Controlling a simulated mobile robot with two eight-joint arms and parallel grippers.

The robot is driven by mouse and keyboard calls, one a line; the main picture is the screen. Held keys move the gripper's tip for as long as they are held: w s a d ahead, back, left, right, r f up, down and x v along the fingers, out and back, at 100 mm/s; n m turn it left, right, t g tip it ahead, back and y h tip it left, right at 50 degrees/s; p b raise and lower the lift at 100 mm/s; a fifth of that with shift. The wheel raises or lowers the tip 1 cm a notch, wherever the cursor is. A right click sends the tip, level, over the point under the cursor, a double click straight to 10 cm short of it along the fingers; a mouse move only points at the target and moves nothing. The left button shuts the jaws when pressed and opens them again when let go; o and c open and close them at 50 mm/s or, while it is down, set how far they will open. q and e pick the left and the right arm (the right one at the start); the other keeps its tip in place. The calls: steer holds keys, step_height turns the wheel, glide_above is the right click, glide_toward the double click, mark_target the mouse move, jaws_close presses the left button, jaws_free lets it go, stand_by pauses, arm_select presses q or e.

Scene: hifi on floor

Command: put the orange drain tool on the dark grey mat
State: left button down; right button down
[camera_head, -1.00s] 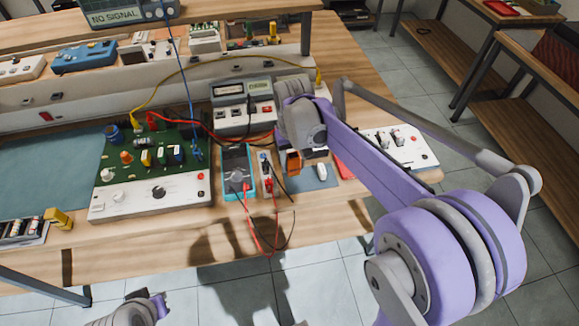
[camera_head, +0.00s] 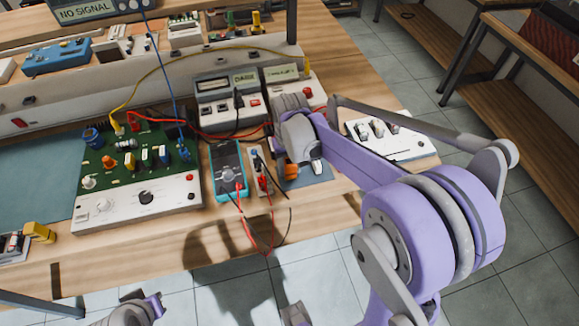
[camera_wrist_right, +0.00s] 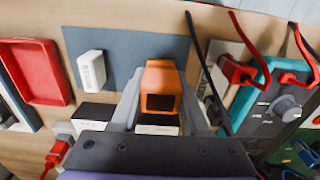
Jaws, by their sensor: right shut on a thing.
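The orange drain tool (camera_wrist_right: 162,84) is between the fingers of my right gripper (camera_wrist_right: 160,100), which is shut on it. In the head view the orange tool (camera_head: 291,172) shows just under my right wrist, partly hidden. The dark grey mat (camera_wrist_right: 130,38) lies right behind the tool in the wrist view, and its edge shows in the head view (camera_head: 318,176). The tool overlaps the mat in the picture; I cannot tell whether it touches it. Part of my left arm shows at the bottom of the head view; its fingers cannot be made out.
A white block (camera_wrist_right: 92,69) lies on the mat. A red tray (camera_wrist_right: 36,72) is left of the mat in the wrist view. A teal multimeter (camera_head: 227,168) and red probe leads are left of the gripper in the head view. A green circuit board (camera_head: 130,165) stands farther left.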

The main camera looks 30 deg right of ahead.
steer(key=shift+f, duration=0.2)
steer(key=shift+c, duration=2)
jaws_free()
steer(key=shift+r, duration=0.15)
step_height(320, 180, up, 11)
steer(key=shift+r+p, duration=0.1)
steer(key=shift+p, duration=0.35)
steer(key=shift+r, duration=0.3)
steer(key=shift+s+a+r, duration=0.1)
steer(key=shift+s+r, duration=0.05)
steer(key=shift+s, duration=0.05)
steer(key=s+a+f+n+t, duration=0.1)
steer(key=s+a+f+t, duration=0.1)
steer(key=s, duration=0.6)
steer(key=s+a+f+n+t, duration=0.1)
steer(key=s+a+f+t, duration=0.2)
steer(key=s+f, duration=0.3)
steer(key=shift+s+a+f+n, duration=0.35)
steer(key=shift+s+a, duration=0.5)
steer(key=shift+s, duration=0.3)
